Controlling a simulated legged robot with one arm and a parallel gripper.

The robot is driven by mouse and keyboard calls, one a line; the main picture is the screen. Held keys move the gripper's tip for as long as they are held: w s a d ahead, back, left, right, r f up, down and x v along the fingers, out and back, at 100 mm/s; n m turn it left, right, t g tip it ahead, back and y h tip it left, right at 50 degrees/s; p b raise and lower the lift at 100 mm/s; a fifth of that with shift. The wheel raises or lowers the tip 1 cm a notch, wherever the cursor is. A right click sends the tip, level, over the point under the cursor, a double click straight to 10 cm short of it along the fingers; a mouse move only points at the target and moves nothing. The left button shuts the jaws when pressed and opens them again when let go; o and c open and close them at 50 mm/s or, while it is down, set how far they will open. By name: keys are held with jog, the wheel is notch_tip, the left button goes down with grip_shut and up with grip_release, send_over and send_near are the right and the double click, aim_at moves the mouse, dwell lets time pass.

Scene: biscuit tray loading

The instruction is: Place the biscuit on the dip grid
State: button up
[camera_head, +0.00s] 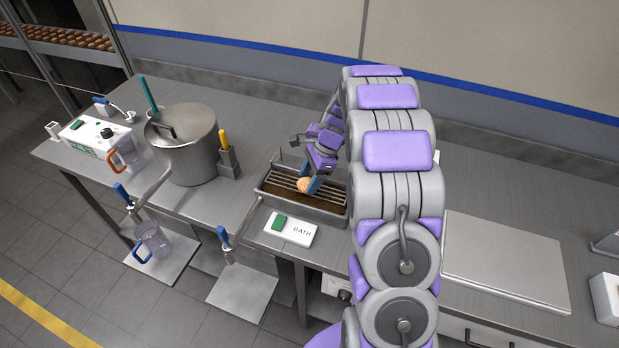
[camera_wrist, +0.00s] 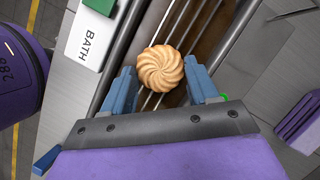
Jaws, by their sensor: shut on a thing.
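The biscuit (camera_wrist: 160,68) is round, golden and swirl-ridged. In the wrist view it sits between the two blue fingers of my gripper (camera_wrist: 161,88), which is shut on it. In the head view the biscuit (camera_head: 304,185) shows at the tips of my gripper (camera_head: 309,184), over the dip grid. The dip grid (camera_head: 283,178) is a set of parallel metal bars over a metal bath holding brown liquid. Its bars (camera_wrist: 203,22) run beneath the biscuit in the wrist view. I cannot tell whether the biscuit touches the bars.
A white box marked BATH (camera_head: 290,229) with a green switch stands in front of the bath. A lidded steel pot (camera_head: 190,150) and a white control box (camera_head: 92,135) stand to the left. A flat metal plate (camera_head: 503,258) lies on the right counter.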

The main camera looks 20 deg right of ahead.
jog(key=o, duration=0.7)
jog(key=shift+f, duration=0.1)
jog(key=p+v, duration=0.3)
jog(key=v, duration=0.9)
jog(key=s+a+r+n+g+h, duration=0.1)
jog(key=s+a+r+n, duration=0.3)
jog(key=s+a, duration=0.25)
jog(key=s+a+r+n+g+h, duration=0.1)
jog(key=s+a+r+n, duration=0.3)
jog(key=s+a, duration=0.3)
jog(key=s+a+n, duration=0.1)
jog(key=s+n, duration=0.2)
jog(key=s, duration=0.5)
jog(key=s+a+n+h, duration=0.1)
jog(key=s+n, duration=0.3)
jog(key=s, duration=0.4)
jog(key=s+a+f+n+h, duration=0.1)
jog(key=s+n, duration=0.3)
jog(key=s, duration=0.4)
jog(key=shift+a, duration=0.2)
